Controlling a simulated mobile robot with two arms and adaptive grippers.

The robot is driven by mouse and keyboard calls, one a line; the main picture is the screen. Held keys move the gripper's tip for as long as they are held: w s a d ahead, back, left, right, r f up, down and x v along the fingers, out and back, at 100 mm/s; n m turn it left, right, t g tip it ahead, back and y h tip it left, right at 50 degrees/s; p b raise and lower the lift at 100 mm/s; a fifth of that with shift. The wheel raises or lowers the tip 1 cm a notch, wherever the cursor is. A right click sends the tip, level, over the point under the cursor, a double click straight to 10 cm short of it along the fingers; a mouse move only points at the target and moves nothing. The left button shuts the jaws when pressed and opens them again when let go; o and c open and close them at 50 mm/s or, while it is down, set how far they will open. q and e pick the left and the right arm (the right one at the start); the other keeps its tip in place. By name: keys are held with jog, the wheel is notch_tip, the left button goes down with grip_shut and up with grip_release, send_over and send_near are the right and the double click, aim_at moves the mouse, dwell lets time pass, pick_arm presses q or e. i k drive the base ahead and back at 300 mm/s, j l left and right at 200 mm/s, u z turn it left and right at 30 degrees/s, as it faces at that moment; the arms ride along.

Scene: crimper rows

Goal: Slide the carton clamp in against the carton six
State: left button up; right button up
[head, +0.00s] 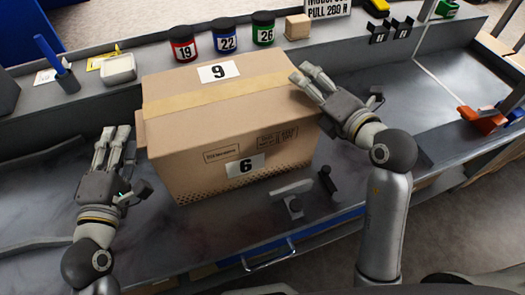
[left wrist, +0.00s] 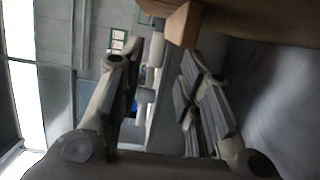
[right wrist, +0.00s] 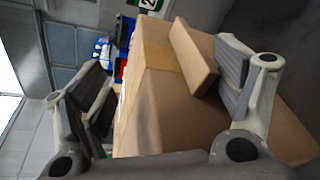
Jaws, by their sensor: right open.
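The large brown carton (head: 225,125) stands on the grey bench with a 9 label on top and a 6 label (head: 245,165) on its front side. It also shows in the right wrist view (right wrist: 170,110). The grey carton clamp (head: 292,197) sits on the bench in front of the carton, with a dark upright knob (head: 326,182) beside it. Whether it touches the carton is unclear. My left gripper (head: 114,133) is open and empty, left of the carton. My right gripper (head: 309,76) is open at the carton's right upper edge; in its wrist view a brown side block (right wrist: 194,58) lies between the fingers.
Red, blue and green cans numbered 19 (head: 183,50), 22 (head: 224,40) and 26 (head: 263,34) stand on the ledge behind the carton, next to a wooden block (head: 297,27). A white tray (head: 118,68) is at the back left. An orange tool (head: 482,119) lies at the far right.

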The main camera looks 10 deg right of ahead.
aim_at(294, 206)
jog(key=k+l, duration=0.25)
jog(key=k, duration=0.2)
jog(key=k+l, duration=0.25)
jog(key=k, duration=0.25)
